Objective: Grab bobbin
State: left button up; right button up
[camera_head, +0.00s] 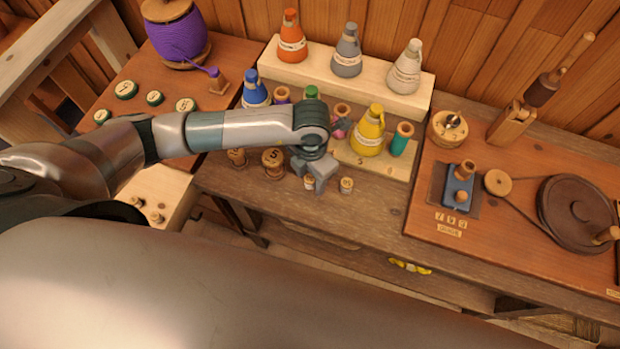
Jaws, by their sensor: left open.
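My left gripper (319,180) reaches in from the left and points down over the front edge of the workbench, its fingers apart. A small pale wooden bobbin (309,183) shows by the fingers, and another small bobbin (346,185) stands just to their right. I cannot tell whether the fingers touch the nearer one. Two larger turned wooden bobbins, one (273,160) marked with a dark figure and one (237,157) beside it, stand to the left, partly behind my arm. My right gripper is not in view.
A wooden stepped rack (424,103) holds orange, grey and cream cones above, with blue and yellow cones and coloured spools below. A winder with a dark wheel (578,213) stands on the right board. A purple spool (179,38) stands back left. Bare bench lies right of the small bobbins.

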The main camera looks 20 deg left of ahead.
aim_at(313, 178)
pick_arm(q)
jog(key=c, duration=1.1)
jog(key=shift+r, duration=0.2)
jog(key=shift+r+b, duration=0.55)
jog(key=shift+r, duration=0.1)
jog(key=shift+d+r+b, duration=0.25)
jog(key=shift+r+b, duration=0.35)
jog(key=shift+r, duration=0.65)
jog(key=s+d+r+b, duration=0.3)
jog(key=d+r, duration=0.4)
jog(key=d, duration=0.3)
jog(key=shift+d, duration=0.4)
